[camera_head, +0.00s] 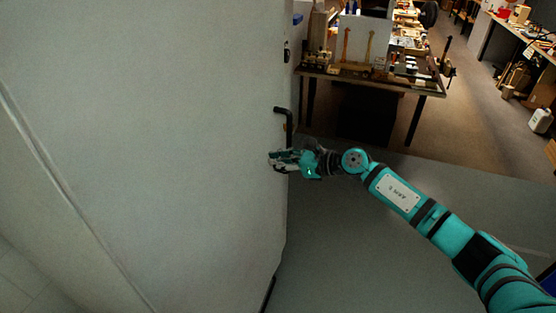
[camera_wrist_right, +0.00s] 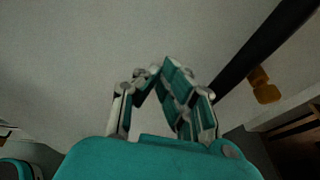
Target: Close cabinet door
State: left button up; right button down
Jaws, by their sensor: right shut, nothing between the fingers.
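The large pale cabinet door (camera_head: 190,150) fills the left of the head view, with its free edge near the middle of the picture. A black handle (camera_head: 289,122) sits at that edge. My right gripper (camera_head: 274,160) is shut and empty, just below the handle, at the door's edge; I cannot tell whether it touches the door. In the right wrist view my right gripper (camera_wrist_right: 152,72) shows its fingers together in front of the pale door surface (camera_wrist_right: 70,60), with the dark handle (camera_wrist_right: 265,45) to the right. My left gripper is not in view.
A workbench (camera_head: 400,84) with violin parts and tools stands behind, at the top. Another bench (camera_head: 520,25) is at the upper right, with a white jug (camera_head: 540,120) on the floor below it. Grey floor (camera_head: 350,250) lies open right of the door.

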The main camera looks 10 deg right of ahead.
aim_at(267, 158)
jog(key=b, duration=0.1)
jog(key=w+a+b, duration=0.1)
jog(key=b, duration=0.1)
jog(key=w+a+b, duration=0.1)
jog(key=shift+w+a+f+n+g+y+b, duration=0.2)
jog(key=shift+f+n+g+y+b, duration=0.1)
jog(key=shift+n+g+b, duration=0.1)
jog(key=shift+w+a+r+b, duration=0.25)
jog(key=shift+w+a, duration=0.15)
jog(key=shift+a, duration=0.1)
jog(key=shift+w+a+r+b, duration=0.1)
jog(key=shift+w+a+r, duration=0.1)
jog(key=shift+w+a, duration=0.2)
jog(key=shift+a, duration=0.1)
